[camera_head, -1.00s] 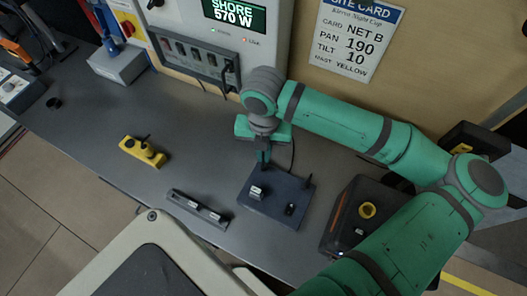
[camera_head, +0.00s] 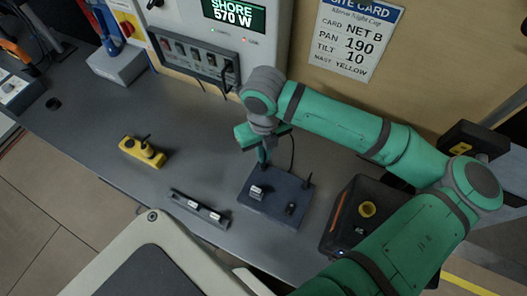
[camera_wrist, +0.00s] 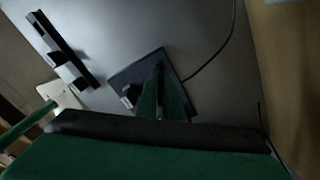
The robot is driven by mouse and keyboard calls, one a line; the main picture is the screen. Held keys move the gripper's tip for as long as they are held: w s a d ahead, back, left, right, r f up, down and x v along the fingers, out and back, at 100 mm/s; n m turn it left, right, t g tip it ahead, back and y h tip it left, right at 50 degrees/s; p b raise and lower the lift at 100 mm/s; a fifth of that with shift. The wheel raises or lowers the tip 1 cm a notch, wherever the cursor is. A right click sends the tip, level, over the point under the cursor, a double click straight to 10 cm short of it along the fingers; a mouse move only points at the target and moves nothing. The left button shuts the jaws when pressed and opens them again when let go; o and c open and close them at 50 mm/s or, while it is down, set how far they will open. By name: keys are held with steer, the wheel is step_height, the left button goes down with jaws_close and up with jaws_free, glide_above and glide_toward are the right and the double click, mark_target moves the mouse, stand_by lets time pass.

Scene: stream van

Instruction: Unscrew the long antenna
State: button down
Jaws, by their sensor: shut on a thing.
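A dark blue-grey box (camera_head: 268,212) lies on the grey bench, with a thin black cable running off its back. A white-labelled block (camera_head: 257,192) and a small black part (camera_head: 291,208) sit on its top. A short black stub antenna (camera_head: 308,180) stands at its back right corner. My gripper (camera_head: 263,162) points down at the back left corner, shut on the long antenna, which is mostly hidden by the fingers. In the wrist view my gripper (camera_wrist: 160,75) reaches over the box (camera_wrist: 122,80); the antenna cannot be made out clearly there.
A dark rack with white-labelled pieces (camera_head: 184,204) lies left of the box. A yellow block (camera_head: 140,153) with a black stub stands farther left. A black case with a yellow ring (camera_head: 367,209) stands close on the right. The bench between yellow block and box is clear.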

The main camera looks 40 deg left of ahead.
steer(key=shift+n, duration=0.4)
steer(key=shift+n, duration=2)
steer(key=c, duration=2)
jaws_free()
steer(key=shift+w, duration=0.1)
steer(key=m, duration=0.3)
steer(key=shift+m, duration=0.6)
